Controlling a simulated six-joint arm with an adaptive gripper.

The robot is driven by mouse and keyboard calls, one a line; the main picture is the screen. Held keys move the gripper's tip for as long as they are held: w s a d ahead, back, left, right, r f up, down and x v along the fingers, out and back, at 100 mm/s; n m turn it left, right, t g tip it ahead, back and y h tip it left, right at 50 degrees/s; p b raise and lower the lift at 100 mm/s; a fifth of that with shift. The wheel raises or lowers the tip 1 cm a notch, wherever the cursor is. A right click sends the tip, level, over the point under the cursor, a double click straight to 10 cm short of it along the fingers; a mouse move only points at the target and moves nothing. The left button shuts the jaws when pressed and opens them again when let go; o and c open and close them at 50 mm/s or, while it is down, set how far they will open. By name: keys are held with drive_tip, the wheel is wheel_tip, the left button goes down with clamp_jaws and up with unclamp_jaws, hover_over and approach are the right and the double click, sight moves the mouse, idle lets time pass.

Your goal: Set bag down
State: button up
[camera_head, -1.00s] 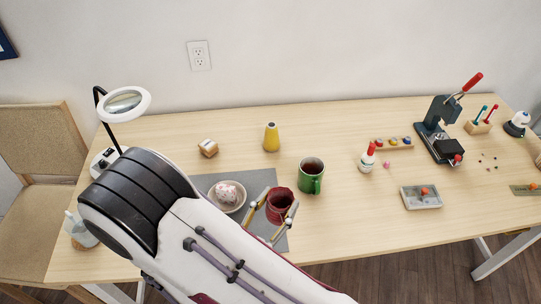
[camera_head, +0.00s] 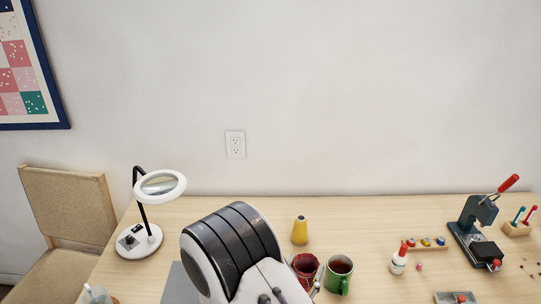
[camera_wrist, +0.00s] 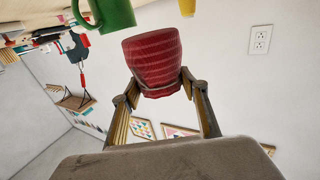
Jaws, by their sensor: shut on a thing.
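A dark red, ribbed bag (camera_head: 305,264) is in the head view, left of the green mug (camera_head: 341,273). In the wrist view the bag (camera_wrist: 153,58) fills the upper middle, with its narrower end towards my gripper (camera_wrist: 160,86). My gripper is shut on the bag, one finger on each side. Part of the green mug (camera_wrist: 108,12) shows beside it in the wrist view. Whether the bag touches the tabletop cannot be told. In the head view my arm hides most of the gripper.
A white glue bottle (camera_head: 398,260) and a press (camera_head: 476,232) are to the right. A magnifier lamp (camera_head: 143,240) stands at the left. Part of a grey mat (camera_head: 178,286) shows beside my arm.

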drive_tip(key=w+d+r+n+t+y, duration=0.2)
drive_tip(key=w+d+r+n+y, duration=0.3)
drive_tip(key=w+d+r+y, duration=0.3)
drive_tip(key=shift+w+d+r, duration=0.5)
drive_tip(key=shift+w+r, duration=0.4)
drive_tip(key=shift+w, duration=1.1)
drive_tip(key=shift+d+f+n+y, duration=0.2)
drive_tip(key=shift+n+y, duration=0.1)
